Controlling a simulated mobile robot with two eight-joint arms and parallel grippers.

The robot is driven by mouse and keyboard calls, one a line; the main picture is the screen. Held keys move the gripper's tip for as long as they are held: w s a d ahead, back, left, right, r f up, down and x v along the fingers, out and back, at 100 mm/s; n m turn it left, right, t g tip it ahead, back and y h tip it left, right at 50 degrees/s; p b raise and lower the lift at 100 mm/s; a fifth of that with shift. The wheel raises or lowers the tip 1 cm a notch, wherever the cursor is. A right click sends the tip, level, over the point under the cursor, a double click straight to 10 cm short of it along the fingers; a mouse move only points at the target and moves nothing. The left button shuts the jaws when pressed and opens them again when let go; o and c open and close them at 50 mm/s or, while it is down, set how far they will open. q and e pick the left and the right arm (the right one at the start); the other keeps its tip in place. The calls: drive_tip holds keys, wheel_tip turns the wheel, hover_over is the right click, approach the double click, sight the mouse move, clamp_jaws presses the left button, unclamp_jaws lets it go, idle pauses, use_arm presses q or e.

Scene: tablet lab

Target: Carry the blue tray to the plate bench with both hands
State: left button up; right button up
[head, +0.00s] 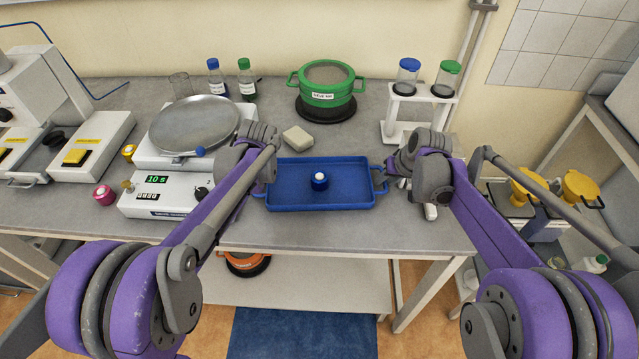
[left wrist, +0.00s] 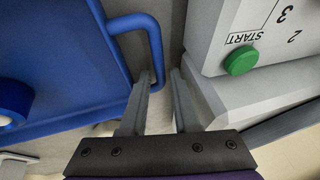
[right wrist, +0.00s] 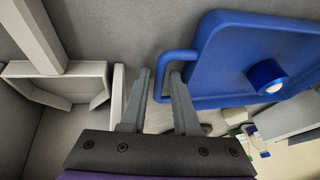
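The blue tray (head: 285,195) lies on the grey bench, with a handle at each end. A small blue jar with a white top (head: 319,181) stands in it. My left gripper (left wrist: 164,78) is open at the tray's left handle (left wrist: 153,40); the bar's end shows between the fingertips, with a gap to one finger. My right gripper (right wrist: 160,78) is open at the right handle (right wrist: 164,64), whose bar runs between the fingers. In the head view both gripper tips are largely hidden by my wrists. I cannot tell which surface is the plate bench.
A white device with a timer (head: 160,198) and a round pan (head: 194,125) stands close left of the tray. A green pot (head: 326,90) and a pale block (head: 297,137) are behind. A white jar stand (head: 420,98) is at the back right. A side bench (head: 610,125) stands right.

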use_arm(q)
clamp_jaws()
use_arm(e)
clamp_jaws()
idle(1.2)
